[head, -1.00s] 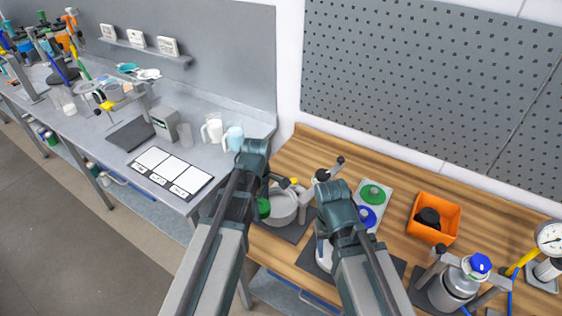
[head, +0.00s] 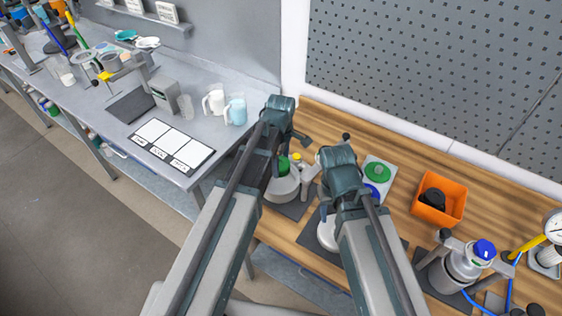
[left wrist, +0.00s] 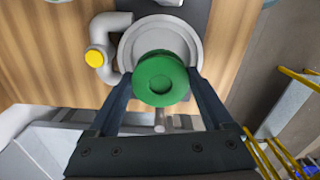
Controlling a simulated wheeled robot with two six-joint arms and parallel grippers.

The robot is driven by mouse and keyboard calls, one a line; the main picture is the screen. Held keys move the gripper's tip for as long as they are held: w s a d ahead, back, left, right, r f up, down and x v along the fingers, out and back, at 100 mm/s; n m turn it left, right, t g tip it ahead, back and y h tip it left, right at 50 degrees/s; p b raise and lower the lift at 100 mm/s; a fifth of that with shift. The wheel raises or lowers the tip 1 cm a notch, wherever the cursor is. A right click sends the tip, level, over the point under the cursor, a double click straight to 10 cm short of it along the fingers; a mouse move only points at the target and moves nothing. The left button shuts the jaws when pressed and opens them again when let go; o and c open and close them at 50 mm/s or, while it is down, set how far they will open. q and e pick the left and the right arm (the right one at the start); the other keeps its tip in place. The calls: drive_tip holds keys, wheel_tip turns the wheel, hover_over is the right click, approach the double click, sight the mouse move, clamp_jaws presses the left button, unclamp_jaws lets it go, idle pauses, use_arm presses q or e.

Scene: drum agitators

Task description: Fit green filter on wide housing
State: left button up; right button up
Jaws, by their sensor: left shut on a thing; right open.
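The green filter (head: 283,165) is a round green piece with a shallow recess in its top, seen in the left wrist view (left wrist: 161,79). My left gripper (left wrist: 161,84) is shut on it, one finger on each side. The wide housing (head: 281,190) is a pale grey round dish on a dark mat; it shows behind the filter in the left wrist view (left wrist: 190,36). The filter overlaps the dish's near part there, off its centre. I cannot tell whether they touch. My right gripper (head: 328,203) is open, its fingertips mostly hidden by its arm, above a second white housing (head: 327,236).
A pipe with a yellow cap (left wrist: 97,58) stands beside the wide housing. A pale tray (head: 388,163) holds a green disc and a blue disc. An orange bin (head: 452,213) with a black thing inside and a metal canister (head: 455,275) stand to the right.

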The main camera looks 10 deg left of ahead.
use_arm(q)
drive_tip(key=b, duration=0.5)
hover_over(281, 182)
drive_tip(key=shift+f, duration=2.7)
use_arm(e)
drive_tip(key=shift+f, duration=2.7)
use_arm(q)
drive_tip(key=shift+f, duration=0.2)
use_arm(e)
drive_tip(key=shift+f, duration=0.2)
use_arm(q)
drive_tip(key=shift+f+b, duration=0.35)
use_arm(e)
drive_tip(key=shift+f, duration=0.35)
use_arm(q)
drive_tip(key=shift+f, duration=0.25)
use_arm(e)
drive_tip(key=shift+s+f, duration=0.1)
drive_tip(key=shift+f, duration=0.1)
use_arm(q)
drive_tip(key=o, duration=1.1)
drive_tip(key=shift+s, duration=0.1)
